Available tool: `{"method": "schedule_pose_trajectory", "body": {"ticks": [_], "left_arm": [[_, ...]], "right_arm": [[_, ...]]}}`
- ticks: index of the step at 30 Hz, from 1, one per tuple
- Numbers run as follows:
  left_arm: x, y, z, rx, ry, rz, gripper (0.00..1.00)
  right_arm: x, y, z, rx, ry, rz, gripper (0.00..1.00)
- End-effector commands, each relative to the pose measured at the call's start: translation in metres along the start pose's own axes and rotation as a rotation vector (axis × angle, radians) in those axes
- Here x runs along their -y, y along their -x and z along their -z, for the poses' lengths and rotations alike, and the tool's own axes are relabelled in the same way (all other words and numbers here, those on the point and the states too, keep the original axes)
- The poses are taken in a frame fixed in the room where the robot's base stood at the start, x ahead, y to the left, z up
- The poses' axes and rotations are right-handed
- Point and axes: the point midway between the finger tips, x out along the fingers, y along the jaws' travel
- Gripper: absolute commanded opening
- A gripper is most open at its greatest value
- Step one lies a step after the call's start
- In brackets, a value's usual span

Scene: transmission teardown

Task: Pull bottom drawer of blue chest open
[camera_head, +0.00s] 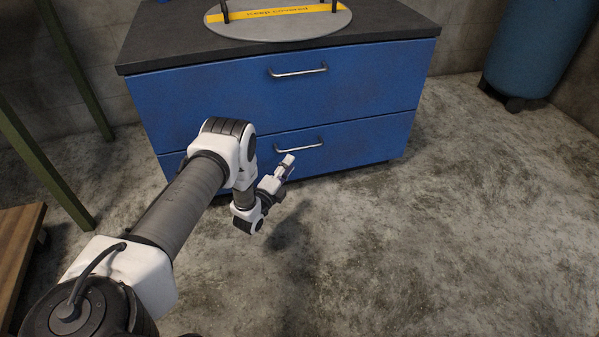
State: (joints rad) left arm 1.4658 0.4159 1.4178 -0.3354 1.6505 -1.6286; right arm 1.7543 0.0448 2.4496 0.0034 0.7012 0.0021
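The blue chest (260,100) stands ahead with a dark top. Its bottom drawer (365,142) is flush with the front, and so is the top drawer (220,95). The bottom drawer's metal bar handle (310,147) shows partly, just beyond my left gripper (287,165). In the picture the fingertips lie just below the handle's left part; I cannot tell whether they touch it. The fingers are too small to show whether they are open or shut. My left arm hides the left part of the bottom drawer. My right gripper is not in view.
A round grey lid (280,27) with a yellow "Keep covered" strip lies on the chest top (150,50). Green posts (40,165) and a wooden surface (18,245) stand at left. A blue tank (535,45) is at back right. The concrete floor (450,240) at right is clear.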

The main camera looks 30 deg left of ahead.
Motion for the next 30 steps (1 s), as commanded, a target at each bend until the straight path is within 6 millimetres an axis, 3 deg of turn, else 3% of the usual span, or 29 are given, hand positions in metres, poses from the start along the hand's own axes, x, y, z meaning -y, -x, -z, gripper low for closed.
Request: {"method": "schedule_pose_trajectory", "body": {"ticks": [15, 23, 26, 27, 30], "left_arm": [[0.000, -0.075, -0.001, 0.000, -0.019, 0.015, 0.37], [0.003, -0.079, -0.002, 0.000, -0.018, 0.013, 0.37], [0.003, -0.079, -0.002, 0.000, -0.018, 0.012, 0.05], [0.003, -0.079, -0.002, 0.000, -0.018, 0.012, 0.00], [0.002, -0.079, -0.002, 0.000, -0.018, 0.012, 0.00]], "right_arm": [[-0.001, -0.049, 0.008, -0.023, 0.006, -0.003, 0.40], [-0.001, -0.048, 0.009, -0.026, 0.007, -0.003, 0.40], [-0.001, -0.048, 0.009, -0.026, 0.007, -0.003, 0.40], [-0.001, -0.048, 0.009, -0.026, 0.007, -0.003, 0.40], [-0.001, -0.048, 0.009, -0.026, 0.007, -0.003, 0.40]]}}
